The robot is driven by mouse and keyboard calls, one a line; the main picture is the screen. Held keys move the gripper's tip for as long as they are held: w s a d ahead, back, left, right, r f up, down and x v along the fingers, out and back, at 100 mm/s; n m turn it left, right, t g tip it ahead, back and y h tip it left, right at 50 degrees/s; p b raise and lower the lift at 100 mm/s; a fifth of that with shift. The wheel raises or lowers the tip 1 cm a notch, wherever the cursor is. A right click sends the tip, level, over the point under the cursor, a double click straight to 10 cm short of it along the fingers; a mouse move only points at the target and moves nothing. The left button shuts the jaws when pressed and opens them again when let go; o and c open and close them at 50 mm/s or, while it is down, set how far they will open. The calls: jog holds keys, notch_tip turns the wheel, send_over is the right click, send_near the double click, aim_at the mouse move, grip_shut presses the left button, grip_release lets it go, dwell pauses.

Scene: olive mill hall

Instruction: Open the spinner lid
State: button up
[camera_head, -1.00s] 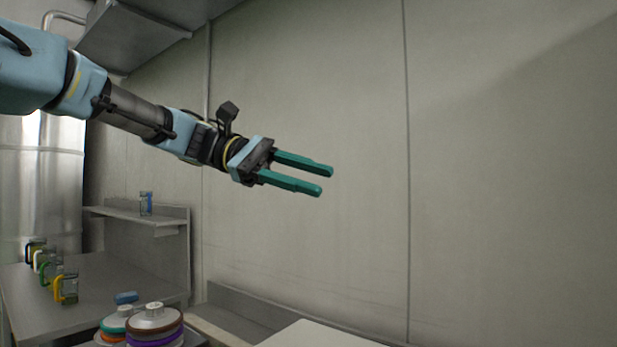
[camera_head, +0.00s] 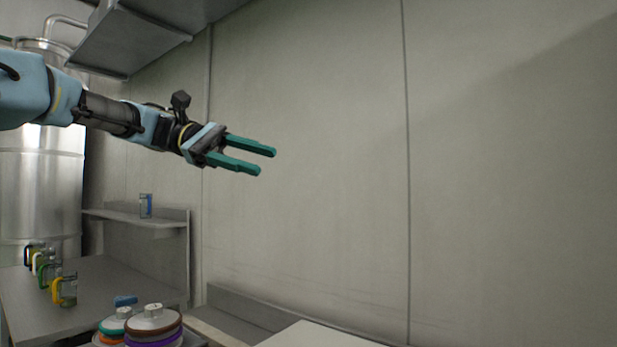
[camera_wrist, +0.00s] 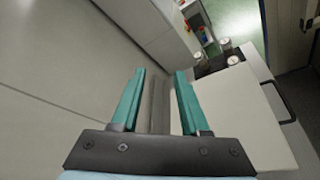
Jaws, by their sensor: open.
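My gripper (camera_head: 262,162) is open and empty, high in front of the pale wall in the head view. Its two green fingers also show apart in the wrist view (camera_wrist: 160,72), with nothing between them. A white boxy unit with a dark handle bar (camera_wrist: 283,100) stands to the right in the wrist view. In the head view only a pale flat top (camera_head: 325,336) shows at the bottom edge, well below my gripper. I cannot tell for certain that this is the spinner, and its lid cannot be made out clearly.
Stacked coloured discs (camera_head: 153,327) sit at the bottom left. Several mugs with coloured handles (camera_head: 65,290) stand on the grey counter (camera_head: 110,285). A blue-marked glass (camera_head: 146,206) is on a small shelf. The air before the wall is free.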

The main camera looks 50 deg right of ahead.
jog(key=shift+w+a, duration=0.1)
jog(key=shift+w, duration=0.15)
